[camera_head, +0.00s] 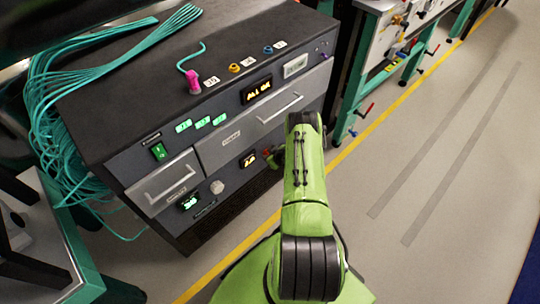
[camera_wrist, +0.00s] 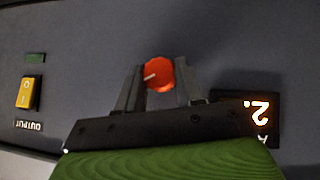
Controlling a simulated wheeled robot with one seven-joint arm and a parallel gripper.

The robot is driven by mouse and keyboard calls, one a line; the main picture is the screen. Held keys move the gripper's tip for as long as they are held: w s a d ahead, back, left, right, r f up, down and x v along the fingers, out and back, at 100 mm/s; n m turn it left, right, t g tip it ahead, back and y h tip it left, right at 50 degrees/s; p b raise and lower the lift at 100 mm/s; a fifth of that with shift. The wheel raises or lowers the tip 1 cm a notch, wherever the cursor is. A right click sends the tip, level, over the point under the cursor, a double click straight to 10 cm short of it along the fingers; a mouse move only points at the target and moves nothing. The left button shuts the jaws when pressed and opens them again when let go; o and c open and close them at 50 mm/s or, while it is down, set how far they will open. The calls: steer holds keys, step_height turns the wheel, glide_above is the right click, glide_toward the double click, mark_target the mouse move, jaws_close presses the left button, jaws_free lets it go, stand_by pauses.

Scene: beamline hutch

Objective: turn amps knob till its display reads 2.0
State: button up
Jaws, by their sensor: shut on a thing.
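The red amps knob (camera_wrist: 158,73) sits between the two fingers of my gripper (camera_wrist: 160,82) in the wrist view. The fingers are shut on it, and its pale pointer line points left and slightly down there. The amps display (camera_wrist: 262,111) is upside down beside it and shows a 2 with a point; my gripper hides the digits after it. In the head view the amps display (camera_head: 248,160) glows orange, too small to read surely. The red knob (camera_head: 267,153) is partly hidden by my gripper (camera_head: 274,157).
A yellow output switch (camera_wrist: 29,93) is left of the knob in the wrist view. The head view shows a pale knob (camera_head: 217,187) by a green display (camera_head: 189,201), a drawer handle (camera_head: 280,108), and a pink connector (camera_head: 193,82) on the cabinet top (camera_head: 130,90). Open floor (camera_head: 440,150) lies right.

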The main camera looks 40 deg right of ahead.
stand_by(0.3)
steer(key=o, duration=1)
steer(key=shift+o, duration=0.2)
steer(key=p+v, duration=0.7)
steer(key=v, duration=0.8)
steer(key=shift+s+r, duration=0.2)
steer(key=shift+s, duration=0.05)
steer(key=shift+a, duration=0.1)
